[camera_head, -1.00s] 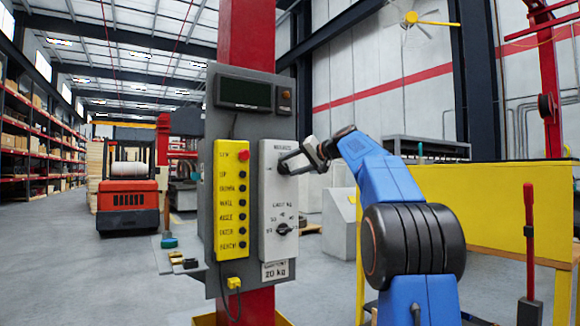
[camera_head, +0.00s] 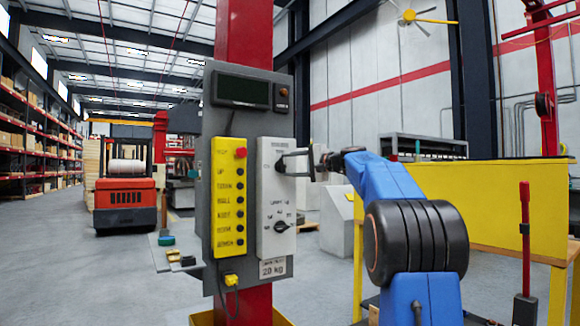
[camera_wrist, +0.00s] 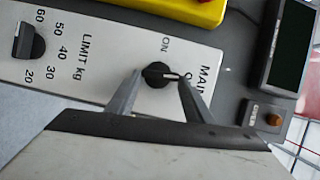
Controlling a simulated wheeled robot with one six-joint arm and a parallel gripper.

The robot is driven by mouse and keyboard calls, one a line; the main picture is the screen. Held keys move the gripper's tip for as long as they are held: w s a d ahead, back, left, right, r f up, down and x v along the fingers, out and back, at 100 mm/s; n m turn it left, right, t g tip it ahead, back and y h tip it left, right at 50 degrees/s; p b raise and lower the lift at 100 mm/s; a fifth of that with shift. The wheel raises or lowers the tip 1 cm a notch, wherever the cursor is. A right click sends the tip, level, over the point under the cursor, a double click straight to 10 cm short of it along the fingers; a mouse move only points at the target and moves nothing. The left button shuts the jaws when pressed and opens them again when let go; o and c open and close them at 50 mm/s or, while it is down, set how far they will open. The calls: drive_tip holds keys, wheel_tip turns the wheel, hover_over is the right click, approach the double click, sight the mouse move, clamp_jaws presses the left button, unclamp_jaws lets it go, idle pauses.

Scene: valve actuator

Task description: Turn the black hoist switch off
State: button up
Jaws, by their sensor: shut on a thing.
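The black hoist switch (camera_wrist: 153,76) is a round knob with a pale pointer line on the white panel (camera_wrist: 98,68). In the wrist view its pointer faces right, toward a partly hidden label starting with "O"; "ON" is printed above it. My gripper (camera_wrist: 158,82) has one finger on each side of the knob and is shut on it. In the head view my gripper (camera_head: 290,163) reaches the upper part of the white panel (camera_head: 276,203) from the right and mostly hides the knob.
A second black knob, the kg limit dial (camera_head: 281,227), sits lower on the same panel. A yellow button box (camera_head: 229,198) with a red button is beside it at left. A dark display (camera_head: 240,90) and an orange lamp (camera_head: 284,91) are above. A yellow barrier (camera_head: 465,205) stands right.

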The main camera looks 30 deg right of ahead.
drive_tip(key=shift+f, duration=0.1)
idle(0.3)
drive_tip(key=o, duration=1)
drive_tip(key=shift+o, duration=0.2)
drive_tip(key=shift+s+d, duration=0.1)
drive_tip(key=v, duration=1.7)
drive_tip(key=shift+s, duration=0.1)
drive_tip(key=shift+f, duration=0.1)
